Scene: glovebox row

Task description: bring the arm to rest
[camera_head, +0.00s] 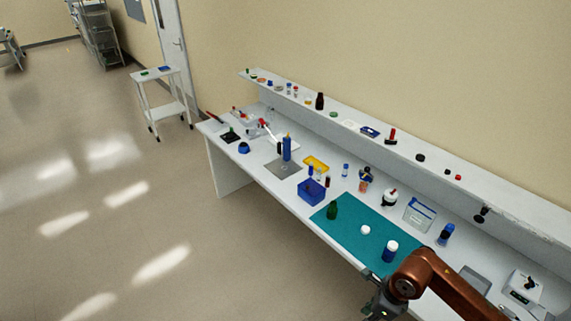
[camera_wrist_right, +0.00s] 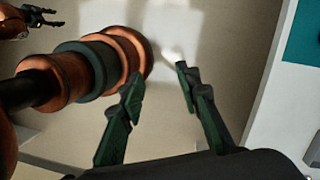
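My right arm comes in from the lower right of the head view, copper-coloured. Its dark gripper (camera_head: 376,303) is at the bottom edge, by the bench's front edge, and is partly hidden and cut off. In the right wrist view the right gripper (camera_wrist_right: 157,78) has its two green-black fingers well apart with nothing between them, above the floor. My left gripper (camera_wrist_right: 42,16) shows small at the top left of that view, its fingers apart and empty. The left gripper is not in the head view.
A white bench (camera_head: 262,176) with a back shelf carries several small items. A teal mat (camera_head: 349,232) holds a green bottle (camera_head: 332,210), a white cap (camera_head: 365,230) and a blue jar (camera_head: 390,252). A blue bin (camera_head: 312,191) stands beyond.

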